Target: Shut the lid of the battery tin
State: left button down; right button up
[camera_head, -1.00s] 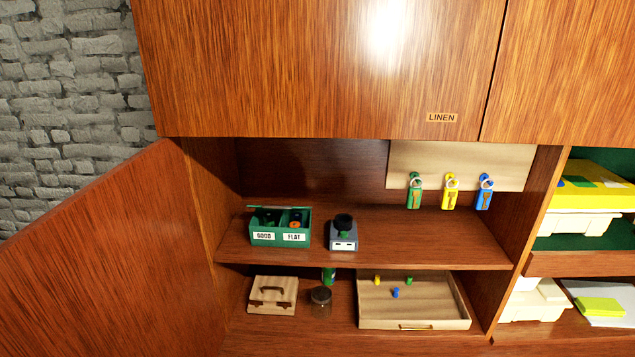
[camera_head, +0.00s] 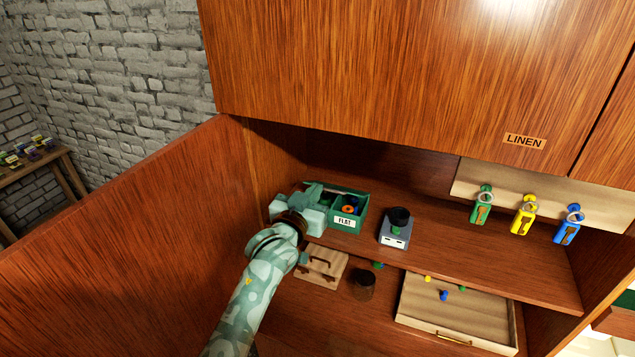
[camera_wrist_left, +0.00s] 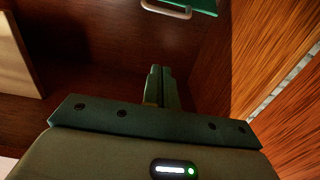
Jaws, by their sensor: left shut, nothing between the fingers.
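The battery tin (camera_head: 360,216) is a green box on the upper shelf of the cabinet. Its FLAT label faces front, and round items show inside the right part. My left gripper (camera_head: 314,189) is over the tin's left part and hides it and the GOOD label. The gripper is shut and empty. In the left wrist view its fingers (camera_wrist_left: 160,72) are together, pointing at the dark cabinet back. A green panel with a silver handle (camera_wrist_left: 168,9) shows above them, possibly the tin's lid; the lid's angle is unclear. My right gripper is out of view.
A grey device with a black cup (camera_head: 395,236) stands right of the tin. Below are a wooden case (camera_head: 321,264), a dark jar (camera_head: 364,285) and a wooden tray (camera_head: 428,319). Keys (camera_head: 523,216) hang at right. An open door (camera_head: 130,235) flanks my left arm.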

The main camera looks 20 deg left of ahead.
pick_arm(q)
jog(key=w+b, duration=0.1)
jog(key=w, duration=0.2)
jog(key=w+f+b, duration=0.1)
jog(key=w, duration=0.2)
jog(key=w+b, duration=0.2)
jog(key=w, duration=0.2)
jog(key=shift+d+f, duration=0.15)
jog(key=s+f, duration=0.1)
jog(key=f, duration=0.2)
jog(key=shift+s+b, duration=0.35)
jog(key=shift+s, duration=0.05)
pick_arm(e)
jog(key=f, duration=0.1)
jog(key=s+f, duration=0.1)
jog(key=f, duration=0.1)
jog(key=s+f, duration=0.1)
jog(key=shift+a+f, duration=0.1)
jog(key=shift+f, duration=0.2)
